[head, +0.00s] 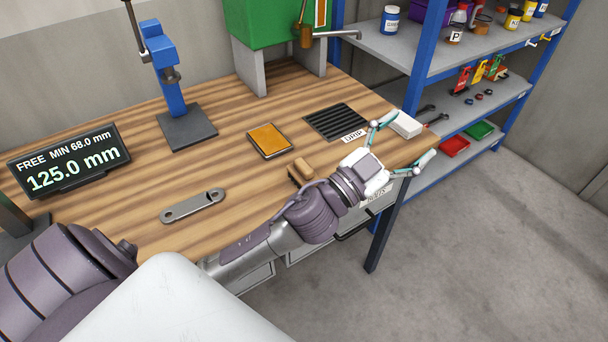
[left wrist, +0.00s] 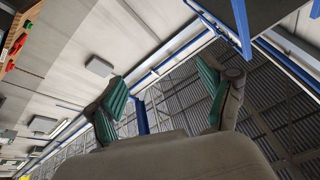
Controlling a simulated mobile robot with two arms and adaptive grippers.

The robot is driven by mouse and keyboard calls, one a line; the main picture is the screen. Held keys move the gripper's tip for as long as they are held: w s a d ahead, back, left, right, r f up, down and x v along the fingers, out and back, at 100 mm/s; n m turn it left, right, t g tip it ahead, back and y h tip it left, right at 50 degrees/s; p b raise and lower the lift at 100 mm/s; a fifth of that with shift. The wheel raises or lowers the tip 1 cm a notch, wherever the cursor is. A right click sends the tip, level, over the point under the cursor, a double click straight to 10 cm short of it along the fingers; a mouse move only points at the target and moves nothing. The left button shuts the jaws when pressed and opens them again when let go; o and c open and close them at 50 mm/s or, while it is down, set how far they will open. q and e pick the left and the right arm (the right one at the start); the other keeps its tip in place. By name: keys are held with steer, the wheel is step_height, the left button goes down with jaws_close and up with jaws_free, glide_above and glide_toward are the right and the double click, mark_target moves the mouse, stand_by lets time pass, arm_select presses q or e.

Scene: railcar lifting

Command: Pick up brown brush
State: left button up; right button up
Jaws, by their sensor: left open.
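The brown brush (head: 303,168) lies on the wooden workbench (head: 235,160) near its front edge, partly hidden behind my left arm. My left gripper (head: 402,148) is open and empty. In the head view it is at the right end of the bench, to the right of the brush. In the left wrist view the two fingers (left wrist: 165,98) are spread apart, with the ceiling and a blue post behind them and no brush between them. My right gripper is not in view.
A black grate (head: 337,122), an orange pad (head: 269,140), a metal link (head: 192,206), a blue press (head: 165,75) and a display (head: 69,160) stand on the bench. A blue shelf rack (head: 430,50) stands at right.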

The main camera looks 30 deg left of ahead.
arm_select(q)
steer(key=s+d+r+m+g+h, duration=0.2)
steer(key=d+r+m+g+h, duration=0.2)
steer(key=d+m+g+h, duration=0.55)
steer(key=m+g+y, duration=0.4)
steer(key=g+y, duration=0.7)
steer(key=y, duration=0.7)
glide_above(304, 164)
steer(key=d, duration=0.1)
step_height(304, 164, down, 11)
step_height(304, 164, down, 8)
steer(key=shift+a+f+p, duration=0.15)
steer(key=shift+p, duration=0.6)
steer(key=f, duration=0.1)
steer(key=f+p, duration=0.1)
steer(key=f, duration=0.1)
steer(key=f+p, duration=0.1)
steer(key=shift+a+f, duration=0.25)
steer(key=shift+a, duration=0.05)
steer(key=shift+f, duration=0.55)
steer(key=c, duration=1.3)
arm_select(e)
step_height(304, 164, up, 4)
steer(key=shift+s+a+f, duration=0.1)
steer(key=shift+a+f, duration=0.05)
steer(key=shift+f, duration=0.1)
